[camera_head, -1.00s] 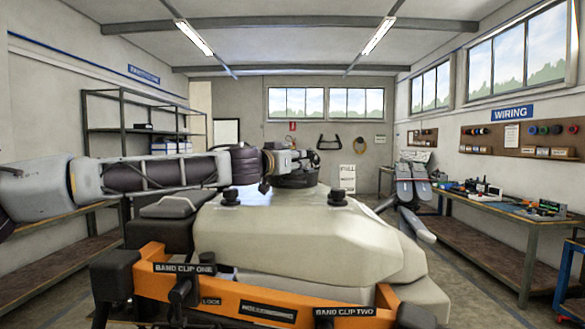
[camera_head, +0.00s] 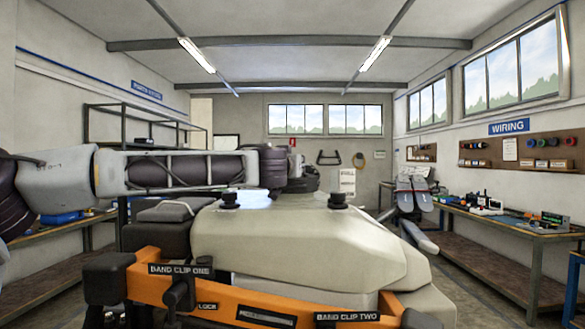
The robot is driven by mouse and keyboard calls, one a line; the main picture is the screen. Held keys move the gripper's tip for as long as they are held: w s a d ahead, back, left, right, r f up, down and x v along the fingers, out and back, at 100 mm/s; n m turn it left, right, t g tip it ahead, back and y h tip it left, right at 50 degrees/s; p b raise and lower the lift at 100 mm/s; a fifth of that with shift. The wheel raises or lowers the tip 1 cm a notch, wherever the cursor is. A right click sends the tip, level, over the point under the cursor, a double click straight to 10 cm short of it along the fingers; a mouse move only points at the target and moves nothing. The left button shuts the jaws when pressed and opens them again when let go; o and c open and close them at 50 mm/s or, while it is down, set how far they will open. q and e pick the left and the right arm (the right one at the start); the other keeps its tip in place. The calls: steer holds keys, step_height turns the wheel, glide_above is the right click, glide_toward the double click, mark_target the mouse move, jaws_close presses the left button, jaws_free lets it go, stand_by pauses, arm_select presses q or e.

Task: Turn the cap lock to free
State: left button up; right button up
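The pale tank (camera_head: 290,240) fills the middle, with two black knobs (camera_head: 229,199) and (camera_head: 338,201) on its top. A dark round part, seemingly the cap (camera_head: 302,184), stands at the back of the tank top, partly hidden by my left arm. The arm comes in from the left and reaches across above the tank. My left gripper (camera_head: 294,165) is at the arm's end, by this dark part; its fingers are mostly hidden behind the dark wrist, so I cannot tell touch or opening. The lock itself is not clearly visible.
An orange bar (camera_head: 225,300) with BAND CLIP ONE, LOCK and BAND CLIP TWO labels crosses the front. A workbench (camera_head: 520,228) under the WIRING sign (camera_head: 509,127) stands right, shelves (camera_head: 145,108) left. Floor shows between the tank and the right bench.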

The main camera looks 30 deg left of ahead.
arm_select(q)
steer(key=o, duration=1.1)
steer(key=shift+c, duration=0.2)
steer(key=shift+s, duration=0.2)
steer(key=shift+v, duration=5.85)
arm_select(e)
steer(key=shift+s+a, duration=0.25)
steer(key=shift+a, duration=0.05)
